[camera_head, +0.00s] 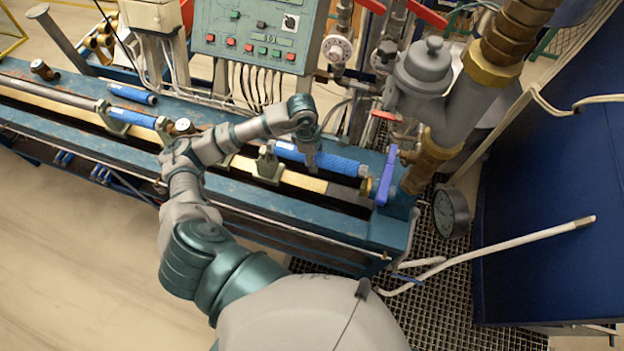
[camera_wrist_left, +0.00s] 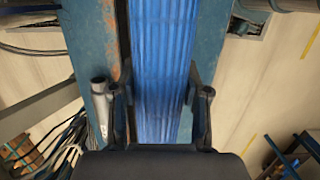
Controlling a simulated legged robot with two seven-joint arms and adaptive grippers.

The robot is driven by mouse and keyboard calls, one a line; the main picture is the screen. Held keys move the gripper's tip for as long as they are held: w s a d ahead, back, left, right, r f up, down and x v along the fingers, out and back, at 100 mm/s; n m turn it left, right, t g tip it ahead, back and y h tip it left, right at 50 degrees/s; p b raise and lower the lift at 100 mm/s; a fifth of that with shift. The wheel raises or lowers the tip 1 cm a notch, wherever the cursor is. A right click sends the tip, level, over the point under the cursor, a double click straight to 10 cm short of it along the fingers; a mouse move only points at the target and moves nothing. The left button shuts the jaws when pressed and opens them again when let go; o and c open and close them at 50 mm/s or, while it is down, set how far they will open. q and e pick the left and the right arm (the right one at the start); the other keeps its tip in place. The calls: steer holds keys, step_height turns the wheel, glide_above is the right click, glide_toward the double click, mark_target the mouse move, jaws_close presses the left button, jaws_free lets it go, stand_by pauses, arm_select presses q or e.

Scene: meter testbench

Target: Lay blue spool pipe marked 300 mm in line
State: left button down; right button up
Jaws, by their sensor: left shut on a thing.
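A blue ribbed spool pipe (camera_head: 340,164) lies lengthwise along the right part of the blue bench, on the far side of the channel. My left gripper (camera_head: 311,166) reaches down over it and is shut on it. In the left wrist view the blue pipe (camera_wrist_left: 160,60) runs between the two fingers. I cannot tell whether it touches the bench, and no length marking is readable. A second blue pipe (camera_head: 131,94) lies loose on the bench's back ledge at left. Another blue piece (camera_head: 132,117) sits in the line at left. My right gripper is not in view.
A bracket (camera_head: 266,162) stands in the channel near the held pipe. A brass fitting (camera_head: 366,187) and a blue-violet lever (camera_head: 388,176) are at the right end. A control panel (camera_head: 255,35) stands behind. A grey valve assembly (camera_head: 425,75) rises at right.

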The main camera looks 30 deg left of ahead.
arm_select(q)
steer(key=shift+w+a+r, duration=0.15)
steer(key=shift+w+r, duration=0.15)
steer(key=shift+r, duration=0.05)
steer(key=shift+f, duration=0.15)
step_height(320, 180, down, 5)
steer(key=b, duration=0.3)
steer(key=shift+f, duration=0.2)
steer(key=shift+b, duration=0.35)
steer(key=shift+s+f, duration=0.1)
steer(key=shift+f, duration=0.05)
steer(key=shift+f+b, duration=0.15)
steer(key=shift+b, duration=0.3)
